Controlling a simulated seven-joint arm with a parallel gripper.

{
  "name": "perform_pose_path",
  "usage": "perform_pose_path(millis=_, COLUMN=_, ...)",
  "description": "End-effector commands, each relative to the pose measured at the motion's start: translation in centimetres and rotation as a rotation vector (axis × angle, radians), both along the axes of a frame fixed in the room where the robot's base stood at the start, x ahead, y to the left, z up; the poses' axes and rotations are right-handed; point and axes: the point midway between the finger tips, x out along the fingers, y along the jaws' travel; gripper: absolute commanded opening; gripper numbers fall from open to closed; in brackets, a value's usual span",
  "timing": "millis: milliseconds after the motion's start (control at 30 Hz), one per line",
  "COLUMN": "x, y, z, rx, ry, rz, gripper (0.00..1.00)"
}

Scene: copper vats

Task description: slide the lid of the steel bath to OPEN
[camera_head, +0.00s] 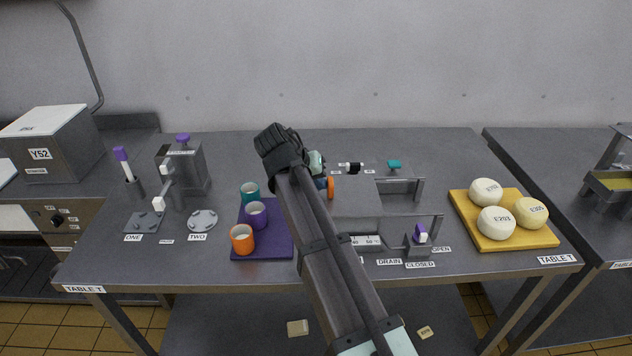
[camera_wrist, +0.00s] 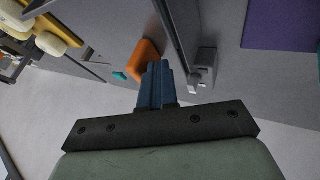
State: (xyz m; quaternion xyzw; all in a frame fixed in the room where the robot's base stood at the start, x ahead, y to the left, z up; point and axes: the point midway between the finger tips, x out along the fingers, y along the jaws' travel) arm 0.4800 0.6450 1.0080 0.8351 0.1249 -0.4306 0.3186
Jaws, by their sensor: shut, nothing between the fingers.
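The steel bath's grey flat lid (camera_head: 358,192) lies in the middle of the table, partly hidden behind my arm. An orange handle (camera_head: 331,187) stands at its left part. It also shows in the wrist view (camera_wrist: 148,50), just beyond the fingertips. My gripper (camera_head: 321,183) is at the left side of the orange handle. Its blue fingers (camera_wrist: 155,68) are together and empty, pointing at the handle. They look very close to it; I cannot tell whether they touch. Guide rails (camera_head: 402,180) run right from the lid. OPEN (camera_head: 441,250) and CLOSED (camera_head: 420,265) labels lie near a purple-topped lever (camera_head: 420,235).
A purple mat (camera_head: 262,247) with several cups lies left of my arm. A yellow board (camera_head: 500,243) with round pale objects is at the right. A teal knob (camera_head: 394,164) and a black-and-white fitting (camera_head: 352,168) stand behind the lid.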

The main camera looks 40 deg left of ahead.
Motion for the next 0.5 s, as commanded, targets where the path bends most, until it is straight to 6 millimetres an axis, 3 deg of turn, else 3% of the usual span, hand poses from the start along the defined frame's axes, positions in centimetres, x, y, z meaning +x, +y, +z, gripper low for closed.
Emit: perform_pose_path(millis=500, x=7.7, y=-7.9, z=0.0, rx=-0.001, ry=-0.001, rz=-0.003, gripper=0.00)
